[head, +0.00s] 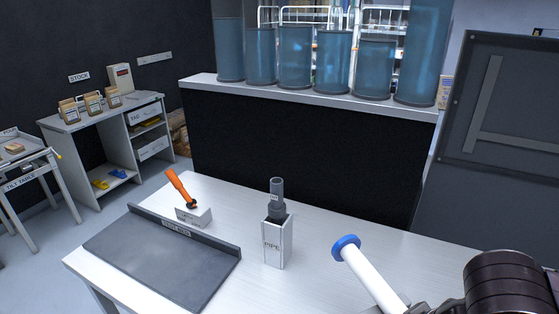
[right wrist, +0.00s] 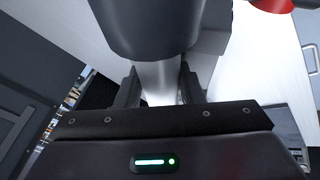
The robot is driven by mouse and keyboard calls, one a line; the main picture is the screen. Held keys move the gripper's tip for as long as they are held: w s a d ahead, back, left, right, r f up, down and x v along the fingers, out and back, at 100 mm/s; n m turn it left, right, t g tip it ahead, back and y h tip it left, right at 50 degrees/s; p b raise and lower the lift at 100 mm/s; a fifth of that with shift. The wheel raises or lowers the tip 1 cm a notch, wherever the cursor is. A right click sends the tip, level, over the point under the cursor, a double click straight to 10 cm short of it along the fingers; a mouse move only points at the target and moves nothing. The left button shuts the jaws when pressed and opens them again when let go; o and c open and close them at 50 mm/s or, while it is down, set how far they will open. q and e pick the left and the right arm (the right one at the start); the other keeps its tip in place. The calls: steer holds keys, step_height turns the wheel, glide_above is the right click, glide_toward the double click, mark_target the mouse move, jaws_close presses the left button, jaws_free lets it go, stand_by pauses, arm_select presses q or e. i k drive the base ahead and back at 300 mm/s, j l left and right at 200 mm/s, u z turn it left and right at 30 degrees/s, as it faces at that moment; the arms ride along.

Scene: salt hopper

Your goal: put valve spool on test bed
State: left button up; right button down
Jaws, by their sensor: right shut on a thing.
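The valve spool (head: 372,277) is a white rod with a blue round end, tilted in the head view, with the blue end up and to the left. Its lower end runs out of the bottom of that view beside my dark right arm. In the right wrist view, my right gripper (right wrist: 160,88) is shut on the white shaft (right wrist: 160,72), below a wide dark end. The test bed (head: 165,258) is a dark grey flat plate with a raised, labelled back edge at the table's left; it looks bare. My left gripper is not in view.
A grey pipe stands upright in a white holder marked PIPE (head: 277,245), between spool and test bed. An orange-handled tool (head: 180,188) sits in a small block (head: 194,216) behind the bed. Blue cylinders (head: 294,58) line a counter beyond. A stock shelf (head: 110,115) stands back left.

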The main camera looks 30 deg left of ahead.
mark_target(158, 250)
steer(key=j, duration=3.15)
